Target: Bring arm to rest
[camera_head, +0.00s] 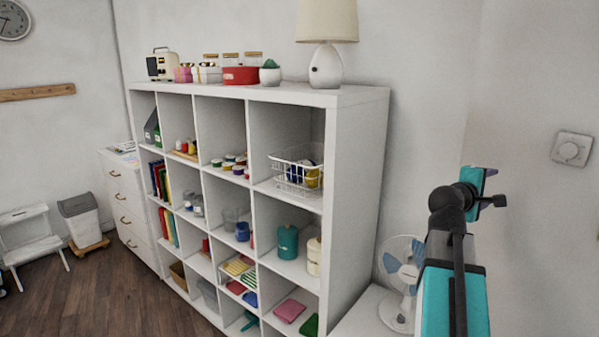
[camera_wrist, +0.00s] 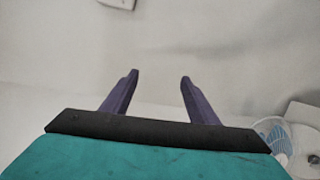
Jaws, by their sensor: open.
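My gripper (camera_wrist: 158,80) shows in the wrist view with its two dark fingers apart and nothing between them. Behind the fingers is only pale, blurred wall. In the head view my teal and black arm (camera_head: 453,290) rises at the lower right, in front of the wall and to the right of the white cube shelf (camera_head: 357,180). The arm's upper end stands clear of the shelf. The fingertips are hard to make out in the head view.
A white fan (camera_head: 403,262) stands on a low white surface (camera_head: 362,312) between shelf and arm; it also shows in the wrist view (camera_wrist: 272,137). A lamp (camera_head: 326,62) and a red tin (camera_head: 241,75) stand on the shelf top. A thermostat (camera_head: 571,149) is on the right wall.

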